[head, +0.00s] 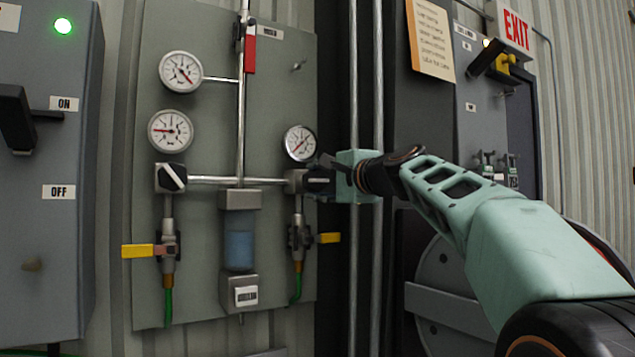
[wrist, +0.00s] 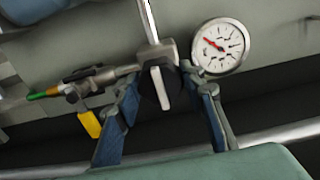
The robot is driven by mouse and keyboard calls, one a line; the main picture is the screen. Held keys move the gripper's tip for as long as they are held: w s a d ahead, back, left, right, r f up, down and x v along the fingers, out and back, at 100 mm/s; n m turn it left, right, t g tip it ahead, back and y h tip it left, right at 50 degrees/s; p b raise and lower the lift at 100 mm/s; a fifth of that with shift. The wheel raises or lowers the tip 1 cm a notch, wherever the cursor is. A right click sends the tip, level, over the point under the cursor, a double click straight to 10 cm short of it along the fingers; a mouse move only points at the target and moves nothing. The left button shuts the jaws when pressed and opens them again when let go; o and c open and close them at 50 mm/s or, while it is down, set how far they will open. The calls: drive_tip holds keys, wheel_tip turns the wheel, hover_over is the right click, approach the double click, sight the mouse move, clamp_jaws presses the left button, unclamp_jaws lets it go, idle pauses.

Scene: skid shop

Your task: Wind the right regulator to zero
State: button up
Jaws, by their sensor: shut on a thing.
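The right regulator (head: 295,181) sits at the right end of the horizontal pipe on the grey panel, mostly hidden by my gripper (head: 322,182) in the head view. In the wrist view, its black knob with a white bar (wrist: 160,88) is between the blue fingers of my gripper (wrist: 163,92), which is shut on it. The right gauge (head: 300,143) is just above the regulator. It also shows in the wrist view (wrist: 220,46), with a red needle. In the head view the needle seems to point to the lower left; the exact reading is too small to tell.
The left regulator (head: 171,177) has a black knob with a white bar. Two more gauges, upper (head: 181,72) and lower (head: 171,131), are above it. Yellow valve handles stand out at left (head: 138,251) and right (head: 329,238). Vertical pipes (head: 378,260) run close behind my gripper.

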drive_tip(key=o, duration=1.2)
drive_tip(key=shift+c, duration=0.2)
drive_tip(key=v, duration=1.2)
drive_tip(key=shift+d+r, duration=0.1)
